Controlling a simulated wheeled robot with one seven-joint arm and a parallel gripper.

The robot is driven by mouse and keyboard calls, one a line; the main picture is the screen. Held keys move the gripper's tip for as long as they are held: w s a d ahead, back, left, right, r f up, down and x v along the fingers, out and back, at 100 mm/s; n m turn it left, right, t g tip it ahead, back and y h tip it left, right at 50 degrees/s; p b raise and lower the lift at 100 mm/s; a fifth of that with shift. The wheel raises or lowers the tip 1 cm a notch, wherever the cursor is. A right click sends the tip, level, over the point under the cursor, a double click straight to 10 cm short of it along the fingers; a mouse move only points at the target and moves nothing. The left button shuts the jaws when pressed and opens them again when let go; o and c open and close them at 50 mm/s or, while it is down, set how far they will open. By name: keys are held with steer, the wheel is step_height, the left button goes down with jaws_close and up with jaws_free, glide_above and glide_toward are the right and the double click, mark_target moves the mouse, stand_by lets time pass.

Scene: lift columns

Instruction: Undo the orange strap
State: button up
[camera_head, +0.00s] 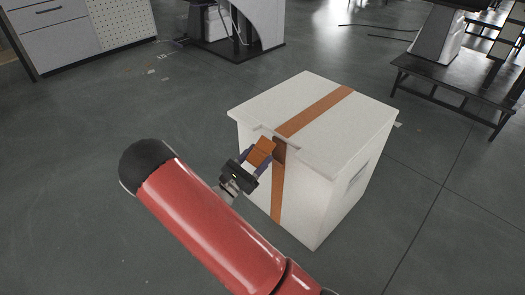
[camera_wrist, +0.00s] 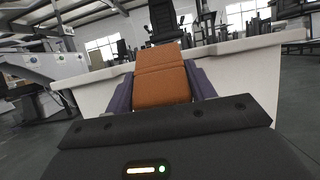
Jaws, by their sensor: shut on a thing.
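A white lidded box (camera_head: 345,185) stands on the floor, with an orange strap (camera_head: 318,110) running over its lid and down its near side. My gripper (camera_head: 262,152) is at the near upper edge of the box. It is shut on the strap's orange end piece, which stands out from the box side. In the wrist view the orange piece (camera_wrist: 162,78) sits between the two purple fingers, with the white box (camera_wrist: 245,75) behind it. A dark buckle-like part (camera_head: 279,150) lies on the strap by the lid edge, partly hidden by the gripper.
The grey floor (camera_head: 90,220) around the box is clear. A dark low table (camera_head: 455,90) stands at the upper right. A grey cabinet (camera_head: 60,40) is at the upper left, and a white and black machine (camera_head: 235,30) stands behind the box. Small scraps lie on the floor.

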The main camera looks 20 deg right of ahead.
steer(key=shift+s+a+f, duration=0.15)
steer(key=shift+a+f, duration=0.3)
steer(key=shift+f, duration=0.15)
steer(key=shift+s+a+f, duration=0.15)
steer(key=shift+a+f, duration=0.25)
steer(key=shift+f, duration=0.15)
steer(key=o, duration=1.4)
steer(key=shift+r, duration=0.1)
steer(key=shift+a, duration=0.1)
steer(key=v, duration=0.7)
steer(key=shift+s+a+f+b, duration=0.15)
steer(key=shift+a+f+b, duration=0.05)
steer(key=shift+a+b, duration=0.15)
